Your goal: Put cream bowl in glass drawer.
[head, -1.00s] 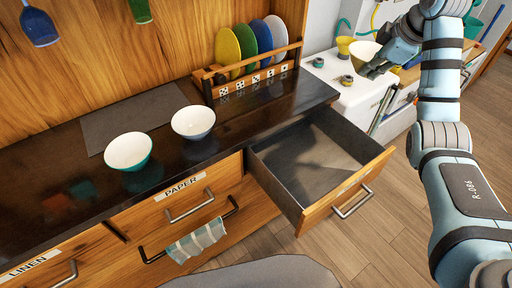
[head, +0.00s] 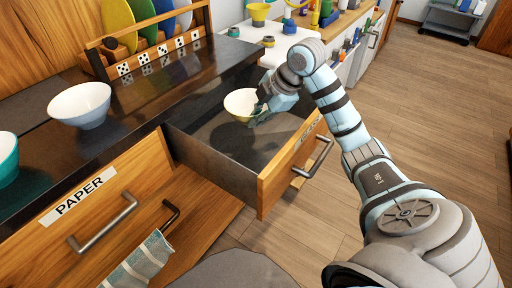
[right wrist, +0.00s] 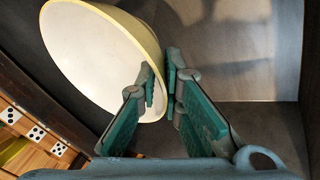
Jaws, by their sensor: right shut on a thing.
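The cream bowl (head: 240,103) is over the open drawer (head: 205,155) in the head view, near the drawer's far end. My right gripper (head: 262,108) is shut on the bowl's rim. In the right wrist view the bowl (right wrist: 95,55) is tilted, with its rim between the two green fingers (right wrist: 160,88). The dark drawer floor (right wrist: 255,130) shows beyond it. I cannot tell whether the bowl touches the drawer floor. The drawer's front label is too small to read. My left gripper is not in view.
A white bowl (head: 80,104) and a teal bowl (head: 6,158) stand on the dark counter. A plate rack (head: 150,50) stands behind. The closed PAPER drawer (head: 100,210) has a towel (head: 145,265) hanging below it. A yellow cup (head: 258,14) is on the white surface.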

